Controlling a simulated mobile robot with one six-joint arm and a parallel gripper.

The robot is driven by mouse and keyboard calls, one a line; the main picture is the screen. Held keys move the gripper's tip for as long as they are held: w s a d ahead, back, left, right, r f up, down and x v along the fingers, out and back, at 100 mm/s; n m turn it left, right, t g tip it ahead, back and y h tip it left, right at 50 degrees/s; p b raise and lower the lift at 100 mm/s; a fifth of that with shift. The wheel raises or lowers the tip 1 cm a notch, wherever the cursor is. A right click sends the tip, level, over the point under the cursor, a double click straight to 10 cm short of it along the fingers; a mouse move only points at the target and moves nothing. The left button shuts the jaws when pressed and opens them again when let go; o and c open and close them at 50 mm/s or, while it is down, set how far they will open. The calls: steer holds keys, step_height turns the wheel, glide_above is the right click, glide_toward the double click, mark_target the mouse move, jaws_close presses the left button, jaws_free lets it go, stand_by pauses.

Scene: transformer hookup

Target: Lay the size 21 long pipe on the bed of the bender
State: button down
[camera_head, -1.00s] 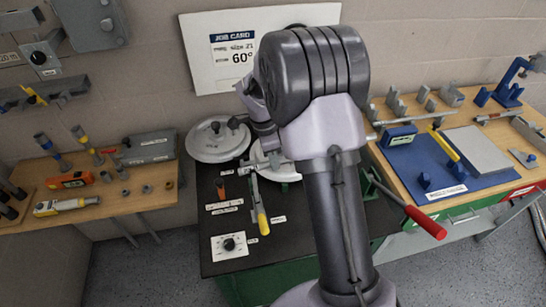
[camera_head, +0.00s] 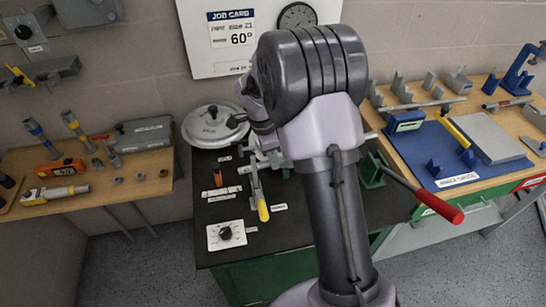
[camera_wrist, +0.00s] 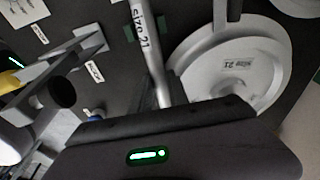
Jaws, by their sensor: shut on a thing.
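The size 21 pipe (camera_wrist: 148,50) is a grey tube with a "Size 21" mark. In the wrist view it runs from the top edge down to my gripper (camera_wrist: 168,108), which is shut on it. The bender's round grey former (camera_wrist: 237,68), labelled "Size 21", lies to the right of the pipe. I cannot tell whether the pipe touches the bender. In the head view my arm hides most of the pipe and the bender's middle.
A pale round disc (camera_head: 214,126) stands at the bench's back left. A dial plate (camera_head: 226,235) is at the front left. A wooden table (camera_head: 105,193) with tools is left. A blue mat (camera_head: 430,158) with blocks is right. A job card (camera_head: 232,29) reads size 21, 60°.

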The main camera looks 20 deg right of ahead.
steer(key=shift+r, duration=0.1)
steer(key=c, duration=1.2)
jaws_free()
steer(key=a+r+p, duration=0.1)
steer(key=r+p, duration=0.1)
steer(key=r, duration=0.3)
steer(key=a+r+p, duration=0.1)
steer(key=r+p, duration=0.1)
steer(key=r, duration=0.4)
steer(key=a+r+p, duration=0.1)
steer(key=r+p, duration=0.1)
steer(key=r, duration=0.4)
steer(key=shift+w+r, duration=0.1)
steer(key=shift+w, duration=0.15)
